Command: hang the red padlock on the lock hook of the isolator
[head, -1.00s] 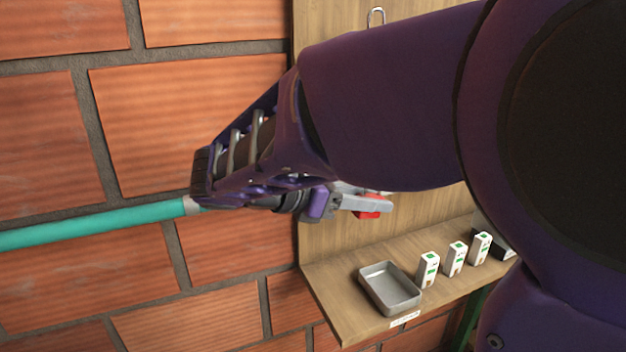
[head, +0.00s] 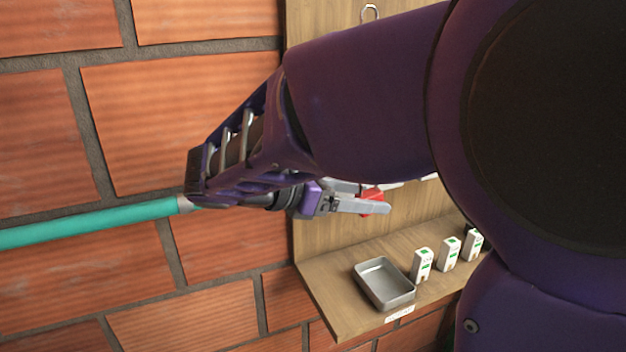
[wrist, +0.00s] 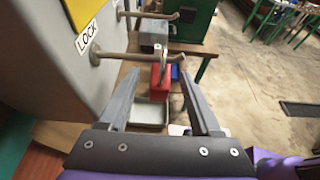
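The red padlock (wrist: 160,82) is upright, its shackle at the lock hook (wrist: 130,56) in the wrist view. The shackle looks to be around the hook's bar, but I cannot tell for certain. The hook sticks out from the grey isolator (wrist: 55,75) beside a LOCK label. My gripper (wrist: 160,75) is open, one finger on each side of the padlock, with visible gaps. In the head view, red of the padlock (head: 373,203) shows between the fingers of my gripper (head: 385,197). My arm hides the isolator there.
A wooden shelf (head: 335,290) carries a grey metal tray (head: 384,284) and several small white boxes (head: 423,265). Another hook (wrist: 150,15) sticks out above the lock hook. Open floor (wrist: 265,75) lies to the right.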

